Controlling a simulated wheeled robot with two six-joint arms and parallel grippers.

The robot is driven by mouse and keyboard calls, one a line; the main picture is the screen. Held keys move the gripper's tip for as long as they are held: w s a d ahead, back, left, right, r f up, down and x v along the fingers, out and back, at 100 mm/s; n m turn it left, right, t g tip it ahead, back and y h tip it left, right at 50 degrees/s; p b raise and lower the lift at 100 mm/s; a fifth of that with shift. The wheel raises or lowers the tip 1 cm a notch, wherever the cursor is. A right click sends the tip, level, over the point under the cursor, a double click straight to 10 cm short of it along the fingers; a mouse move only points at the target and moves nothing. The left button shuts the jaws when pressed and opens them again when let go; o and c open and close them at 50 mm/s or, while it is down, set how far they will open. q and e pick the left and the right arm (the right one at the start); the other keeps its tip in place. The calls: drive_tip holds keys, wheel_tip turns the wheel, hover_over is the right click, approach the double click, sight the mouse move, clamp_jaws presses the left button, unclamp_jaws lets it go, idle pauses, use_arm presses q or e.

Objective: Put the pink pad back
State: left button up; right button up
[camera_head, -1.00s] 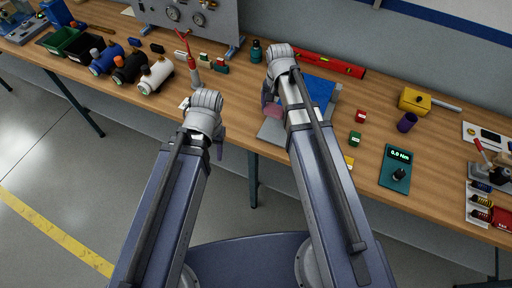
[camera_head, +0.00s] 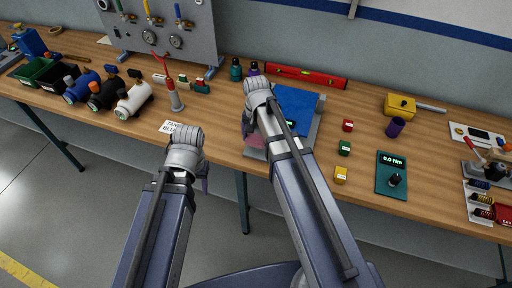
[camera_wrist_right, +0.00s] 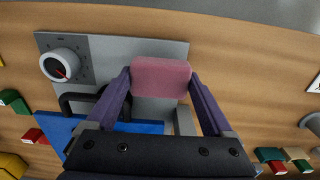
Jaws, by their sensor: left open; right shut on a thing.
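The pink pad (camera_wrist_right: 160,77) is held between the two fingers of my right gripper (camera_wrist_right: 160,82) in the right wrist view. It is over a grey plate (camera_wrist_right: 118,48) that carries a dial and a blue block (camera_wrist_right: 60,135). In the head view the pad (camera_head: 256,141) shows just under my right gripper (camera_head: 250,128), at the left side of the blue-topped device (camera_head: 296,105); the arm hides part of it. I cannot tell whether the pad touches the plate. My left gripper (camera_head: 204,184) is open and empty, at the table's front edge.
A white label card (camera_head: 180,127) lies left of the device. Red, green and yellow small blocks (camera_head: 344,148) stand to its right, beside a teal torque meter (camera_head: 391,175). Bare wood (camera_head: 220,125) lies between card and device.

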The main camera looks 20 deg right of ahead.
sight(256, 144)
drive_tip(key=shift+f+b, duration=1.75)
drive_tip(key=shift+f, duration=0.1)
drive_tip(key=shift+f, duration=0.15)
drive_tip(key=o, duration=0.9)
wheel_tip(256, 144, up, 12)
drive_tip(key=p, duration=1.2)
drive_tip(key=shift+r, duration=0.25)
drive_tip(key=s+a+n, duration=0.3)
drive_tip(key=s, duration=0.1)
drive_tip(key=s+a+n, duration=0.4)
drive_tip(key=s, duration=0.1)
drive_tip(key=s+a+n+h, duration=0.1)
drive_tip(key=s+a+n, duration=0.2)
drive_tip(key=s, duration=0.2)
drive_tip(key=shift+s+a+n, duration=0.15)
drive_tip(key=shift+a+n, duration=0.05)
drive_tip(key=shift+n, duration=0.1)
